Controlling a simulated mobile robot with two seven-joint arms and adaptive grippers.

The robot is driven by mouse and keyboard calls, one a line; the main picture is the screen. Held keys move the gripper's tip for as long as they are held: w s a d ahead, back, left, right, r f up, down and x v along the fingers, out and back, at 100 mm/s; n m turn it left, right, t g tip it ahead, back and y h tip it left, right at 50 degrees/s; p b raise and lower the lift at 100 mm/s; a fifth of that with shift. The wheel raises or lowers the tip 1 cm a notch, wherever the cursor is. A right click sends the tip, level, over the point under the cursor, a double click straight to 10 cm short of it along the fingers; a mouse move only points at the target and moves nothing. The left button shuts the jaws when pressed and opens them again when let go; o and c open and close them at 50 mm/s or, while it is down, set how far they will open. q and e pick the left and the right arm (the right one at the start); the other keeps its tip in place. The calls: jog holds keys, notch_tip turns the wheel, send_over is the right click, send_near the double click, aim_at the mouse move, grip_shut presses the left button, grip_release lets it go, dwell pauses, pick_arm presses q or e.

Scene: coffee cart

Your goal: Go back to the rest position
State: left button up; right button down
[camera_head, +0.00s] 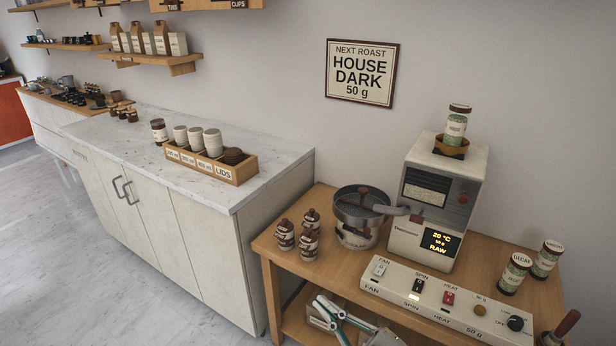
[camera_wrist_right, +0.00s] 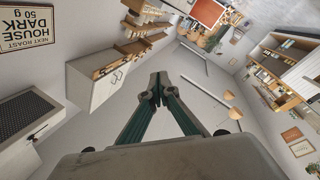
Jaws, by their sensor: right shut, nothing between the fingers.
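My right gripper (camera_head: 326,312) shows at the bottom edge of the head view, low in front of the wooden roaster table (camera_head: 285,258). In the right wrist view its two teal-sided fingers (camera_wrist_right: 157,90) come together at the tips, with nothing between them. It is shut and empty, apart from the items on the table. My left gripper is not in view.
The roaster (camera_head: 436,205) stands on the table with a jar on top, a metal pan (camera_head: 361,207) beside it and a switch panel (camera_head: 440,300) in front. Several small jars stand around. A white counter (camera_head: 270,180) with a cup rack (camera_head: 240,172) stands left. Floor is clear.

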jog(key=s+d+f+m+h, duration=0.4)
jog(key=d+f+m+h, duration=0.45)
jog(key=d+f, duration=0.4)
jog(key=s+d+f+m+g+h, duration=0.1)
jog(key=s+d+f+m, duration=0.1)
jog(key=s+f, duration=0.3)
jog(key=s+d+f+m+g+h, duration=0.2)
jog(key=s+d+f, duration=0.1)
jog(key=s+f, duration=0.2)
notch_tip(320, 180, down, 3)
jog(key=shift+d+r+g, duration=0.15)
jog(key=shift+d+g, duration=0.15)
jog(key=shift+d, duration=0.05)
jog(key=shift+w, duration=0.1)
